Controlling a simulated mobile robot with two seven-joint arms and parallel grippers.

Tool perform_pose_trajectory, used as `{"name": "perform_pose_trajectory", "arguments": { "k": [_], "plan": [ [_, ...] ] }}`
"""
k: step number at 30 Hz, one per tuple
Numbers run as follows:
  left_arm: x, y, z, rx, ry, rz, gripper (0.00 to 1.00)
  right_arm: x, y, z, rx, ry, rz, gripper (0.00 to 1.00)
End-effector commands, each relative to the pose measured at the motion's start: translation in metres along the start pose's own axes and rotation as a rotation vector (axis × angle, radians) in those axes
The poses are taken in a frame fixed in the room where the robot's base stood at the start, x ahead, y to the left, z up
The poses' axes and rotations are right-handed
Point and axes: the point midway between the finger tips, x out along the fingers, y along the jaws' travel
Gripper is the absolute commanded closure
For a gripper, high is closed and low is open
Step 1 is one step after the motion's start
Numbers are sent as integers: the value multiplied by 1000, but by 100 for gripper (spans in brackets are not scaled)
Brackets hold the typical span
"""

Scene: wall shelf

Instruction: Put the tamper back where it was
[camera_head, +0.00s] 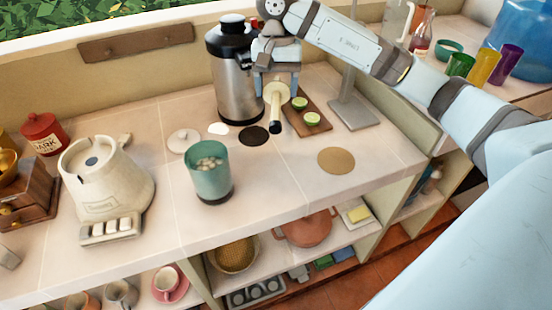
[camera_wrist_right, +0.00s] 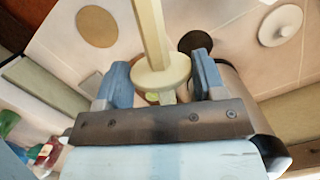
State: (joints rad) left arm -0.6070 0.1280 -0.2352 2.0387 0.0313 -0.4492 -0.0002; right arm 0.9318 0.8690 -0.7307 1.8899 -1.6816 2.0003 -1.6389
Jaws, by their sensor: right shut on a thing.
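The tamper (camera_head: 275,104) is a cream rod with a round collar and a dark end, seen in front of the steel flask in the head view. My right gripper (camera_head: 279,84) is shut on it and holds it roughly upright, dark end down. In the right wrist view the tamper (camera_wrist_right: 152,35) runs out between the fingers of the gripper (camera_wrist_right: 162,80), with its collar close to them. I cannot tell whether the dark end touches the counter. A dark round disc (camera_head: 254,136) lies just left of it, and a tan round mat (camera_head: 336,160) lies to the right. My left gripper is not in view.
A steel flask (camera_head: 236,85) stands close behind the tamper. A brown board (camera_head: 314,128) with cut limes lies to its right. A green cup (camera_head: 210,175) and a white lid (camera_head: 183,140) stand to the left. The counter around the tan mat is clear.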

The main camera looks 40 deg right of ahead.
Motion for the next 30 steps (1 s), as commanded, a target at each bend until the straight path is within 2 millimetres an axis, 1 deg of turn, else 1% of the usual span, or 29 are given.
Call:
{"name": "perform_pose_trajectory", "arguments": {
  "k": [1, 3, 9, 12, 15, 23, 27, 30],
  "plan": [
    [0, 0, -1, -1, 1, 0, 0, 14, 0, -1, 0, -5, 3, 60],
    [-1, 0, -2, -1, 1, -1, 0, 32, 0, -5, 0, -5, 4, 60],
    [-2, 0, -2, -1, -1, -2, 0, 85, 0, -14, -1, -4, 4, 60],
    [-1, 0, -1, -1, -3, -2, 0, 108, 0, -18, -2, -3, 3, 60],
    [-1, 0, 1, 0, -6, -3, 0, 123, 0, -21, -2, -1, 1, 60],
    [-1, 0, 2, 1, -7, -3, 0, 142, 0, -24, -3, -1, 0, 60],
    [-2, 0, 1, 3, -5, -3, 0, 164, 0, -28, -3, -2, 1, 60],
    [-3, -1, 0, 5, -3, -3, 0, 174, 0, -30, -3, 0, 1, 60]
  ]
}}
